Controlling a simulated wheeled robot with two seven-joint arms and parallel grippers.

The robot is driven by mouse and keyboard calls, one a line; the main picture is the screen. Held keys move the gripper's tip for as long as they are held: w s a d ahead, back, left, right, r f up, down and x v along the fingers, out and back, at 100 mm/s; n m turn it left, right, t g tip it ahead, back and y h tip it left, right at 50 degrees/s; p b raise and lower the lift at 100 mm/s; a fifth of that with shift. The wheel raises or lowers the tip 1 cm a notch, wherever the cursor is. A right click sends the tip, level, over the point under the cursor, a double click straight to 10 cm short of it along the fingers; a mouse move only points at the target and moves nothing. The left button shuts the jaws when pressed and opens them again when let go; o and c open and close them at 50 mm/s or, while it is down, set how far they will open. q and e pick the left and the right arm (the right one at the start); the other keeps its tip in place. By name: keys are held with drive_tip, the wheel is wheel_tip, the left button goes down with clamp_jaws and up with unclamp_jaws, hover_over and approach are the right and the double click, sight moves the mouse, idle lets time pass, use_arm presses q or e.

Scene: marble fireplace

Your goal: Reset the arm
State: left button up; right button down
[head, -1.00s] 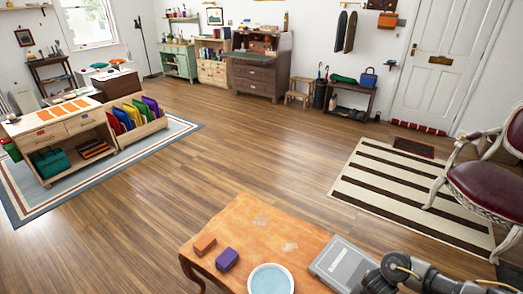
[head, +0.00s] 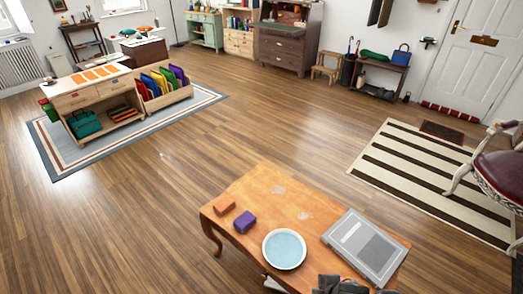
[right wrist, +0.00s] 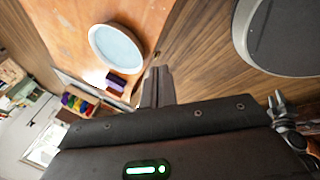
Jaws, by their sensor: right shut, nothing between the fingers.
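My right gripper (right wrist: 157,88) shows in the right wrist view with its dark fingers together and nothing between them. It is near the edge of the orange-brown wooden table (right wrist: 145,15), beside a round plate with a pale blue middle (right wrist: 117,45) and a purple block (right wrist: 116,88). In the head view, a dark part of my arm shows at the bottom edge, in front of the table (head: 262,187); the fingers cannot be made out there. My left gripper cannot be made out in either view.
On the table in the head view are an orange block (head: 224,205), the purple block (head: 245,221), the plate (head: 284,249) and a grey book (head: 364,247). A striped rug (head: 420,180) and chair (head: 500,175) are at right. The wood floor (head: 270,130) beyond is clear.

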drive_tip(key=s+d+r+m+g+h, duration=0.1)
drive_tip(key=s+d+r+m, duration=0.2)
drive_tip(key=s+r+m, duration=0.4)
drive_tip(key=s+d+r+m+h, duration=0.1)
drive_tip(key=s+d+r+m, duration=0.15)
drive_tip(key=s+m, duration=0.45)
wheel_tip(320, 180, down, 28)
drive_tip(key=d+r+m+g, duration=0.1)
drive_tip(key=s+d+f+g, duration=0.1)
drive_tip(key=s+d+f, duration=0.2)
drive_tip(key=s+f, duration=1.2)
drive_tip(key=shift+s+g, duration=0.3)
drive_tip(key=shift+s, duration=0.5)
